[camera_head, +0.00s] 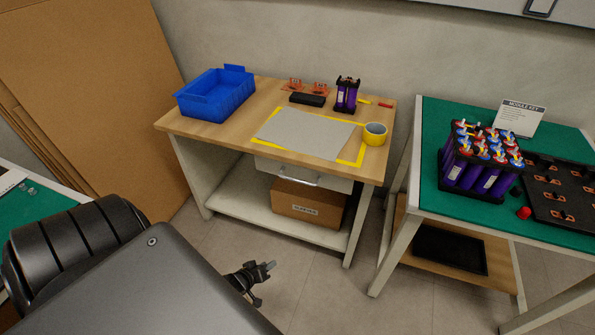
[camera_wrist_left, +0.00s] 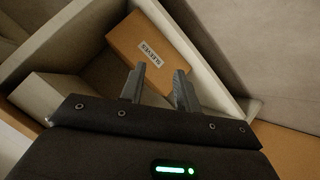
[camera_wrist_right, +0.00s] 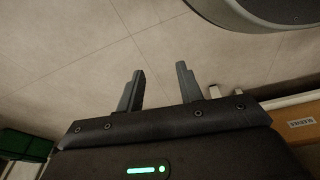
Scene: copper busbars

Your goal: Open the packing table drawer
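The packing table (camera_head: 225,138) has a wooden top. Its white drawer (camera_head: 335,183) sits under the front edge and looks closed, with a metal bar handle (camera_head: 298,180) on its front. My left gripper (camera_head: 268,268) is above the floor in front of the table, apart from the handle and partly hidden by my arm. The left wrist view shows its fingers (camera_wrist_left: 158,88) spread and empty, pointing towards the open shelf space with a cardboard box (camera_wrist_left: 140,50). My right gripper (camera_wrist_right: 160,88) is open and empty over floor tiles. It is not visible in the head view.
The cardboard box (camera_head: 308,203) stands on the lower shelf (camera_head: 250,213) beneath the drawer. A blue bin (camera_head: 215,95), grey mat (camera_head: 305,134) and yellow tape roll (camera_head: 375,133) are on top. A green-topped table (camera_head: 432,120) stands at right. Floor in front is clear.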

